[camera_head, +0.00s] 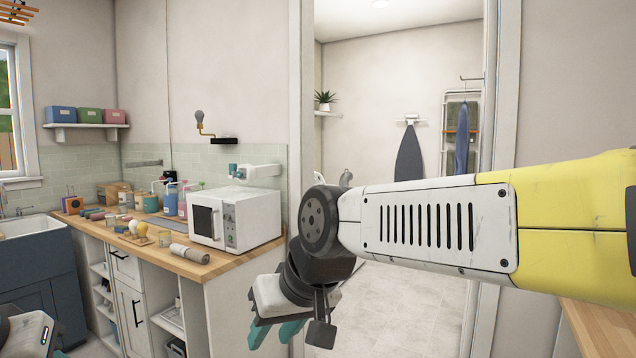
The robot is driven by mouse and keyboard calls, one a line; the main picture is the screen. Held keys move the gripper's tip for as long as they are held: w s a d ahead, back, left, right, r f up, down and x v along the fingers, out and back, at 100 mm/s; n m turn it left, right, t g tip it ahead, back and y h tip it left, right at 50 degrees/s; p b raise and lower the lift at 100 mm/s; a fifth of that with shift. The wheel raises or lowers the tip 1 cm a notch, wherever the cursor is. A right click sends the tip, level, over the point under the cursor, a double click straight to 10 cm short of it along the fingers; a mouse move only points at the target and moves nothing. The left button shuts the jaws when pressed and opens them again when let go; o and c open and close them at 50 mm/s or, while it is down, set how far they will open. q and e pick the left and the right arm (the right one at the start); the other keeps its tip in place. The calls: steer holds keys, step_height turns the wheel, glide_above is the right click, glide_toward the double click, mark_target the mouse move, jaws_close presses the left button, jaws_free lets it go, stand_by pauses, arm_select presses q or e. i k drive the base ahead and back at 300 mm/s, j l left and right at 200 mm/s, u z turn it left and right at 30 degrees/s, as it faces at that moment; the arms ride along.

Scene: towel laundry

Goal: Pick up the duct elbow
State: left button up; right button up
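I cannot pick out a duct elbow with certainty. A pale ribbed cylinder with a dark band (190,253) lies on its side near the front edge of the wooden counter. A white pipe-like piece (258,171) with a teal end shows above the microwave by the wall; I cannot tell what it is. My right gripper (276,333) hangs in front of the counter's right end, pointing down. Its teal fingers are apart, with nothing seen between them.
The wooden counter (225,262) carries a white microwave (234,218), bottles, jars and small items. A dark sink cabinet (35,270) stands at left. A doorway with open tiled floor (390,310) is behind my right arm. A wooden surface (600,335) is at lower right.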

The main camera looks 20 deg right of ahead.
mark_target(344, 180)
steer(key=i+l+z, duration=0.5)
steer(key=i+z, duration=0.3)
steer(key=i+l+z, duration=0.1)
steer(key=i+z, duration=0.65)
steer(key=i+u, duration=0.15)
steer(key=i, duration=0.8)
steer(key=i+l+u, duration=0.15)
steer(key=i, duration=0.75)
steer(key=i+z, duration=0.1)
steer(key=i, duration=0.65)
steer(key=i+j, duration=0.15)
steer(key=i, duration=0.6)
steer(key=i+j+z, duration=0.15)
steer(key=i, duration=0.6)
steer(key=i+u, duration=0.15)
steer(key=i, duration=0.35)
steer(key=i+l+u, duration=0.2)
steer(key=i, duration=0.25)
steer(key=i+l+u, duration=0.15)
steer(key=i, duration=0.35)
steer(key=i+u, duration=0.75)
steer(key=i+l+u, duration=0.1)
steer(key=u, duration=0.3)
steer(key=i+l+u, duration=0.35)
